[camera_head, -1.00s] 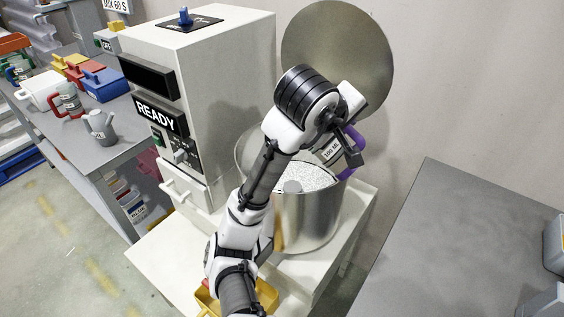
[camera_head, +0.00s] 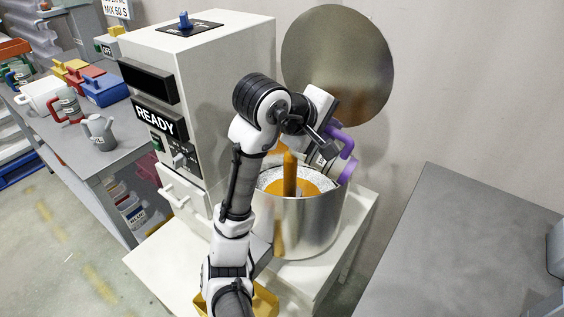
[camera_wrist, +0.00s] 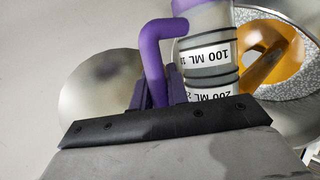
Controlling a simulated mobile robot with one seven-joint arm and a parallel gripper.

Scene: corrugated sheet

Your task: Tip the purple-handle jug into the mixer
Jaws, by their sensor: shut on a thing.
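The mixer has a round metal bowl (camera_head: 308,228) with white speckled contents and an orange patch on top. The purple-handle jug (camera_head: 335,170) is tilted over the bowl's right rear rim. Its purple handle (camera_wrist: 153,55) and printed 100 ML label show in the wrist view, beside the bowl's contents (camera_wrist: 285,85). My gripper (camera_wrist: 157,92) is shut on the purple handle. The jug's mouth is partly hidden by my arm in the head view.
The mixer's round lid (camera_head: 338,60) stands open behind the bowl. The white control housing (camera_head: 215,90) reads READY, left of the bowl. A grey table (camera_head: 460,250) at right is mostly clear. Other jugs and coloured boxes stand on the left bench (camera_head: 95,150).

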